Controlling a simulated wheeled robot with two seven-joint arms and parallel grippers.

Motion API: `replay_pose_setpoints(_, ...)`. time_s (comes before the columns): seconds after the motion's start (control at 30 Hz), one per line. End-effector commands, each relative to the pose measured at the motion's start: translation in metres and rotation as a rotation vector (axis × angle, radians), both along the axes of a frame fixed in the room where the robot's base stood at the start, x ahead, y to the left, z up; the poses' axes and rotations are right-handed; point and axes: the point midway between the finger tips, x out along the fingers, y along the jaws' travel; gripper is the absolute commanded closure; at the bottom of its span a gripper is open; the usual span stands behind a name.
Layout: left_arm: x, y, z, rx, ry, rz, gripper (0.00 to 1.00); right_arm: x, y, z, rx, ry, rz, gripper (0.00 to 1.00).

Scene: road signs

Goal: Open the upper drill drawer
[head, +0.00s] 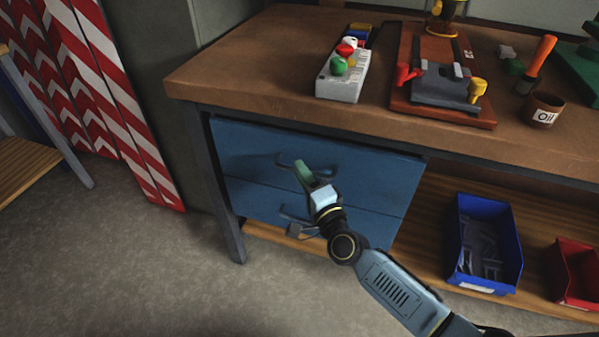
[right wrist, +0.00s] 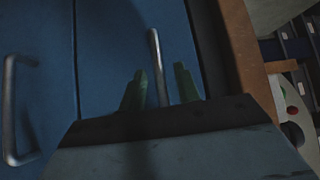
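The blue upper drawer (head: 375,172) sits under the workbench top, and its front looks flush with the cabinet. It also fills the middle of the right wrist view (right wrist: 103,40). Its metal bar handle (right wrist: 154,50) stands between the two green fingers of my right gripper (right wrist: 160,88). The fingers are apart, with a gap showing on each side of the bar. In the head view, my right gripper (head: 303,173) is at the upper drawer front and partly covers the handle. My left gripper is not in view.
The lower blue drawer (head: 372,222) has its own handle (right wrist: 12,110), left in the wrist view. The wooden bench top (head: 250,75) overhangs the drawers. A blue bin (head: 487,280) and a red bin (head: 575,275) stand on the shelf at right.

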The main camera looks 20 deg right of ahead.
Motion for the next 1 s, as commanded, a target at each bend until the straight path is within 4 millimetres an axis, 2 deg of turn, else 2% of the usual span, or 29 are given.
replay_pose_setpoints(0.13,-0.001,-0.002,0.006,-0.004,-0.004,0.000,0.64,0.014,0.003,0.001,0.002,0.000,-0.001,0.67)
replay_pose_setpoints(0.47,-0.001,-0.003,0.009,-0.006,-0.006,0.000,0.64,0.018,0.004,0.002,0.000,0.001,-0.001,0.67)
replay_pose_setpoints(0.5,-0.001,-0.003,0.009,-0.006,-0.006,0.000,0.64,0.018,0.004,0.002,0.000,0.001,0.000,0.69)
replay_pose_setpoints(0.73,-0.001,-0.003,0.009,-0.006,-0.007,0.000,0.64,0.018,0.004,0.002,0.000,0.001,0.000,0.99)
replay_pose_setpoints(1.0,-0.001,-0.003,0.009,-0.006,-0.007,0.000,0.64,0.018,0.004,0.002,0.000,0.001,-0.001,1.00)
